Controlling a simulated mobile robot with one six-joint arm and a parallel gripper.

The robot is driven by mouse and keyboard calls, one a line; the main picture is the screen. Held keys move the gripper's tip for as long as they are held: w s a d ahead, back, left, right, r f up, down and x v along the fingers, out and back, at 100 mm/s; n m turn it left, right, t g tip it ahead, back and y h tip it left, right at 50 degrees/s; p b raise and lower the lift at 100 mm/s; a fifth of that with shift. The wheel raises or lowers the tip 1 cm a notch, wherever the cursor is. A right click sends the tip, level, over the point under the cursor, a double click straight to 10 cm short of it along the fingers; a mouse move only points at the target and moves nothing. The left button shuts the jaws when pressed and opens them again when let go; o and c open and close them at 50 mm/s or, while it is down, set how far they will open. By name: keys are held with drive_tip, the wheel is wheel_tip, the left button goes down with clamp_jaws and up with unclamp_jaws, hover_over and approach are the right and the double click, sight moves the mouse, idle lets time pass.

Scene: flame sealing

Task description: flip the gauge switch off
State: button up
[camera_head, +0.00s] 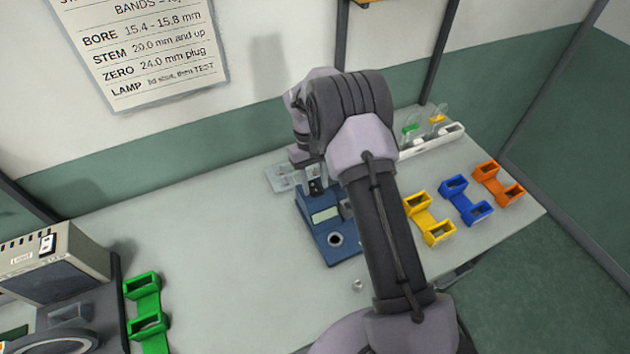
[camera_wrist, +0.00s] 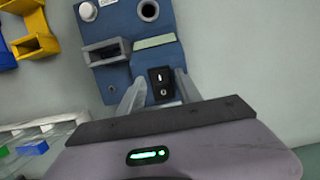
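The gauge (camera_head: 322,228) is a blue box with a pale display on the bench, partly behind my arm. In the wrist view the gauge (camera_wrist: 118,22) shows its display strip, a grey slotted block and a round hole. Its switch (camera_wrist: 161,85) is a black rocker marked I and O. I cannot tell which side is pressed. My gripper (camera_wrist: 159,76) is open and empty, its two pale fingers on either side of the switch in that view. Contact cannot be made out. In the head view my wrist hides most of the fingers.
Yellow (camera_head: 429,220), blue (camera_head: 467,201) and orange (camera_head: 497,185) holders stand right of the gauge. A white rack (camera_head: 432,141) is behind them. A green holder (camera_head: 146,312) and a lamp box (camera_head: 55,263) stand left. The bench between them and the gauge is largely clear.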

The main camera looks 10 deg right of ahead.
drive_tip(key=shift+r, duration=0.1)
drive_tip(key=d+p+v, duration=0.1)
drive_tip(key=p+v, duration=0.2)
drive_tip(key=v, duration=1.4)
drive_tip(key=shift+a+r+p, duration=0.15)
drive_tip(key=shift+a+p, duration=0.2)
drive_tip(key=shift+a, duration=0.15)
drive_tip(key=s+a+r+m+t+y+b, duration=0.1)
drive_tip(key=s+r+t+b, duration=0.1)
drive_tip(key=s+r+b, duration=0.3)
drive_tip(key=s+r+m+t+b, duration=0.1)
drive_tip(key=s+r+t+b, duration=0.15)
drive_tip(key=s+b, duration=0.45)
drive_tip(key=s+a+f+m+t+b, duration=0.1)
drive_tip(key=s+f+b, duration=0.3)
drive_tip(key=s, duration=0.6)
drive_tip(key=s+a+f+m+t+y+b, duration=0.1)
drive_tip(key=s+f+m+t+b, duration=0.2)
drive_tip(key=s+f, duration=0.4)
drive_tip(key=s+b, duration=0.1)
drive_tip(key=s, duration=0.3)
drive_tip(key=shift+s+m+y, duration=0.2)
drive_tip(key=shift+m+y, duration=0.1)
